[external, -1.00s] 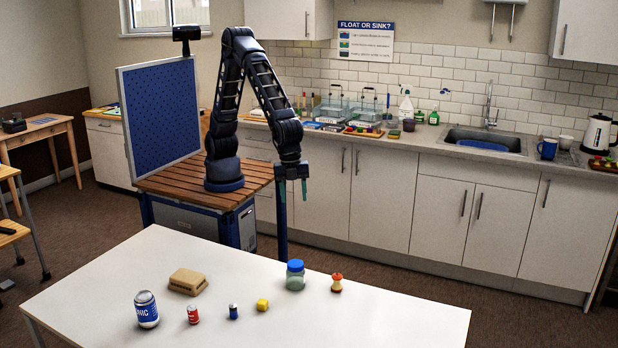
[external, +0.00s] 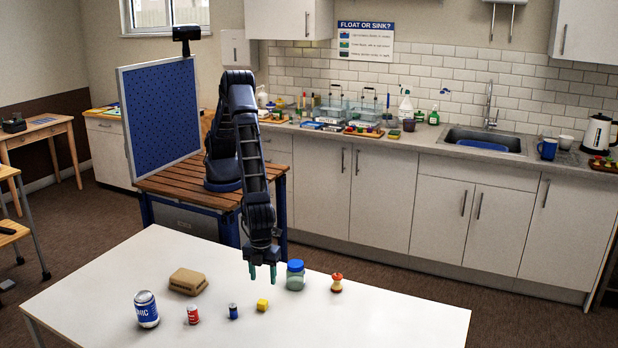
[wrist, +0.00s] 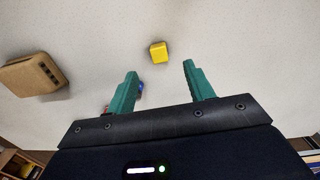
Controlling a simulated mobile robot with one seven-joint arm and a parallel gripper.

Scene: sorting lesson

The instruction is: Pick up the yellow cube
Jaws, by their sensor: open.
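The yellow cube (external: 262,305) rests on the white table (external: 390,325) among other small objects. In the wrist view the yellow cube (wrist: 158,52) lies beyond the fingertips, roughly in line with the gap between them. My gripper (external: 263,274) points down behind and above the cube, just left of the jar. It is apart from the cube. In the wrist view my gripper (wrist: 161,72) has its two green fingers apart with nothing between them.
Left of the cube stand a blue battery (external: 233,311), a small red can (external: 192,315) and a large blue-and-white can (external: 146,309). A tan block (external: 188,282) lies behind them. A blue-lidded jar (external: 295,276) and an orange-and-red object (external: 337,283) stand right. The table's right front is bare.

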